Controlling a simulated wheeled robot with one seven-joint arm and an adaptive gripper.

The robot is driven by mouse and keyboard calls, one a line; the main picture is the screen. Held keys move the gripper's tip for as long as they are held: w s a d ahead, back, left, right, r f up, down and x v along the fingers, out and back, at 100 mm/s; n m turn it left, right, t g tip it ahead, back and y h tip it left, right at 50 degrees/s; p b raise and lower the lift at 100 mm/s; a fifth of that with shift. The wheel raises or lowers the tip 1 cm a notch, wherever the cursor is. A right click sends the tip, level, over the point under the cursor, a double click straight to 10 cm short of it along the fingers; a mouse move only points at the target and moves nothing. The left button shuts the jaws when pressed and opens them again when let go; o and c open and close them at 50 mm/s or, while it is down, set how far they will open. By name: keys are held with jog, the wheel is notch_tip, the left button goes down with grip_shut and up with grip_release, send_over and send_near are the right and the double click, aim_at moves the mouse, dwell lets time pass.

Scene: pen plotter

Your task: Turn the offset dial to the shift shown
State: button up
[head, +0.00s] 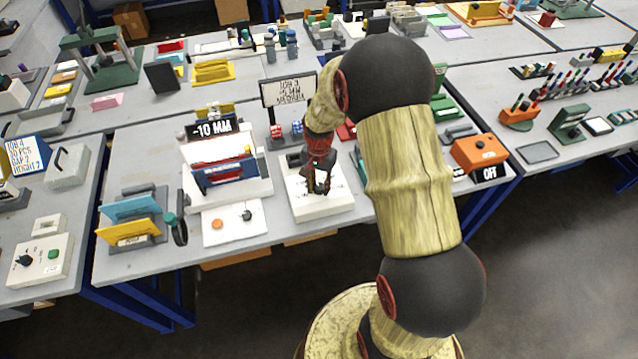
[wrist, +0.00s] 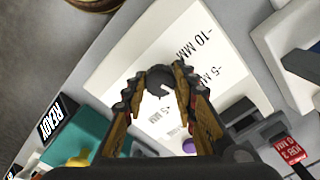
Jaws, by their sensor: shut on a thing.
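The offset dial is a dark round knob (wrist: 158,77) on a white box, and in the wrist view it sits between my fingertips. A light pointer mark shows at its edge; its exact setting is hard to tell. The white dial box (head: 312,207) stands at the table's front edge in the head view. Printed marks on it include -10 MM (wrist: 194,42) and -5 MM; others are partly hidden by my fingers. My gripper (head: 320,181) is over the box, shut on the dial. A black sign (head: 212,129) reads -10 MM.
A white plotter (head: 260,188) with blue and red bars stands left of the dial box. A white panel with an orange button (head: 217,224) lies in front of it. An orange box (head: 478,153) and a READY sign (wrist: 56,118) are nearby.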

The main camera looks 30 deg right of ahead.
aim_at(319, 186)
jog(key=n+p, duration=0.1)
jog(key=n, duration=0.2)
jog(key=shift+r+n+p, duration=0.1)
jog(key=shift+n+p, duration=0.2)
jog(key=shift+n, duration=0.1)
jog(key=n+p, duration=0.1)
jog(key=n, duration=0.2)
jog(key=shift+n, duration=0.3)
jog(key=n+p, duration=0.1)
jog(key=n, duration=0.2)
jog(key=shift+n, duration=0.3)
jog(key=shift+n+p, duration=0.6)
jog(key=shift+n, duration=1.4)
jog(key=o, duration=1.1)
jog(key=shift+o, duration=0.2)
notch_tip(319, 186, up, 12)
